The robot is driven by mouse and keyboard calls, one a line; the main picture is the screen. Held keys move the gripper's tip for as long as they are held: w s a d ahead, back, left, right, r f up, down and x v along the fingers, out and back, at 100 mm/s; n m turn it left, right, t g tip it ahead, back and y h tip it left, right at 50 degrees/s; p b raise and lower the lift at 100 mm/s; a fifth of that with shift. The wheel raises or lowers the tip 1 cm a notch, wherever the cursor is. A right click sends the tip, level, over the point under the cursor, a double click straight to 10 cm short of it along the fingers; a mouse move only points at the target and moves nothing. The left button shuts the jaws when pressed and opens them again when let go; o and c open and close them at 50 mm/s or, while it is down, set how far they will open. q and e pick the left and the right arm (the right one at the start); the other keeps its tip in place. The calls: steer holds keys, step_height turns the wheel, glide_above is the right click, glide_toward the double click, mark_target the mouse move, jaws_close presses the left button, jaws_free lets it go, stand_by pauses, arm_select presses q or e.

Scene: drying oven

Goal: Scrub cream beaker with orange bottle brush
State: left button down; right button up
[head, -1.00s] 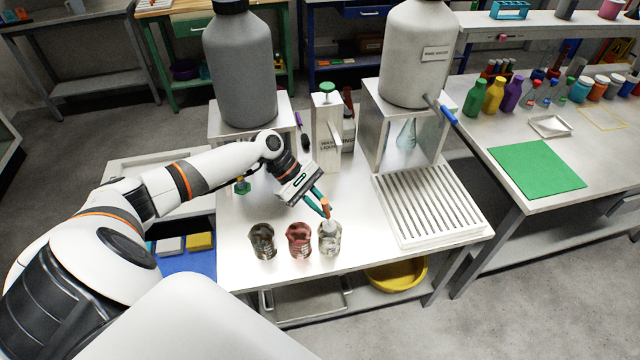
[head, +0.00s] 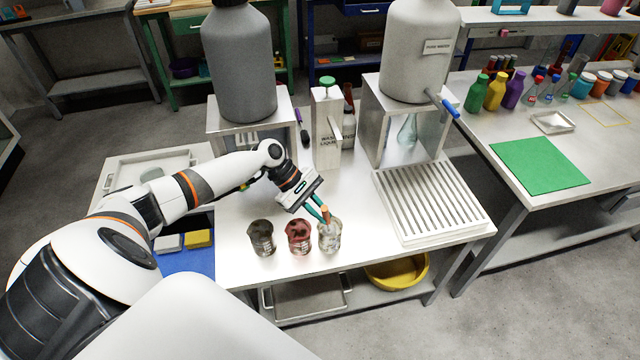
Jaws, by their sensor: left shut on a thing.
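Three stained beakers stand in a row near the front edge of the white table: a dark brown one (head: 261,238), a red one (head: 299,238) and a pale cream one (head: 330,238) at the right. My left gripper (head: 321,214) has teal fingers and is shut on the orange bottle brush (head: 325,211), just above the cream beaker. Only a short orange part of the brush shows at the fingertips. The brush's lower end reaches the cream beaker's mouth; how deep it sits I cannot tell. My right gripper is not in view.
A wash liquid dispenser (head: 327,130) stands behind the beakers. A ridged drying rack (head: 432,200) lies to the right, below a large pale tank (head: 418,50) with a blue-handled tap. A dark grey tank (head: 240,65) stands at the back left.

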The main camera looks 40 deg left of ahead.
arm_select(q)
steer(key=shift+f+b, duration=0.35)
steer(key=shift+f, duration=0.5)
stand_by(0.7)
